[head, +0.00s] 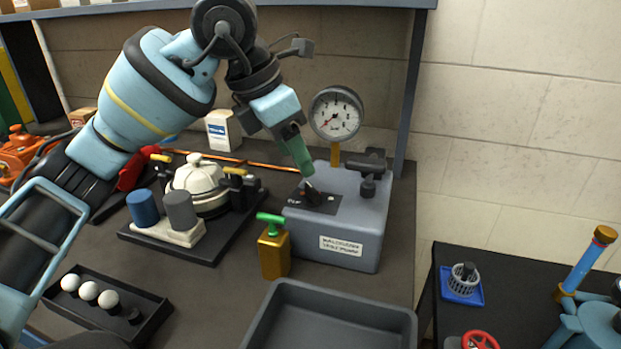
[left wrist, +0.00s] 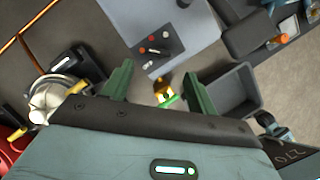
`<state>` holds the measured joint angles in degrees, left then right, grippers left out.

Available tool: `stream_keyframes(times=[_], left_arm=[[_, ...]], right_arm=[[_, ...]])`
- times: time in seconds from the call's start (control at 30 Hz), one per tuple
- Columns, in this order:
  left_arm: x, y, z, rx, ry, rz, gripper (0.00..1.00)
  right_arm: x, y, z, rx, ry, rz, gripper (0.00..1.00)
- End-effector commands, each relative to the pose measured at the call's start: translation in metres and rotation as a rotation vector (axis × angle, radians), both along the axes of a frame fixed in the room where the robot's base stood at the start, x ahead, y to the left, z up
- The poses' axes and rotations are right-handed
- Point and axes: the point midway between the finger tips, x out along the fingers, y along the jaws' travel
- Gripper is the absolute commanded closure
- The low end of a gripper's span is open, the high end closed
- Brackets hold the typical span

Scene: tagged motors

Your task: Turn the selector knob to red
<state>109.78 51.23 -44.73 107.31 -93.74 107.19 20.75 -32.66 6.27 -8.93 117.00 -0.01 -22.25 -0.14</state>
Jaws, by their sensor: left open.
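The selector knob (head: 313,196) is a small dark knob on the black panel of a grey box (head: 368,222). In the left wrist view the panel (left wrist: 158,50) shows small red and white marks; which one the knob points to is too small to tell. My left gripper (head: 306,170) has green fingers and is just above the panel in the head view, its fingertips close to the knob. The left wrist view shows its two fingers (left wrist: 160,72) wide apart with nothing between them, the panel lying beyond the tips. My right gripper is not in view.
A pressure gauge (head: 336,114) rises behind the box. A gold bottle with a green top (head: 274,252) stands at its front left. A grey tray (head: 290,292) lies in front. A white-domed device (head: 201,180) is at left. A gap separates the black side table (head: 512,290) at right.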

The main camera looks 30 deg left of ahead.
Motion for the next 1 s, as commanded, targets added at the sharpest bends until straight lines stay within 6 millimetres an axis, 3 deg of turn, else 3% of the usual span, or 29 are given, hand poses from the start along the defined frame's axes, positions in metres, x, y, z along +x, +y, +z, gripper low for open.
stream_keyframes(times=[0.4,0.87,1.0], left_arm=[[0.019,-0.012,-0.055,0.000,0.003,-0.002,0.42],[0.023,-0.014,-0.066,0.000,0.000,-0.001,0.42],[0.023,-0.014,-0.065,0.000,0.000,-0.001,0.60]], right_arm=[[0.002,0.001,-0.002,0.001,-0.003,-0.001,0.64],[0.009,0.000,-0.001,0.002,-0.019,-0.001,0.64],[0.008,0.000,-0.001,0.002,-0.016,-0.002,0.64]])
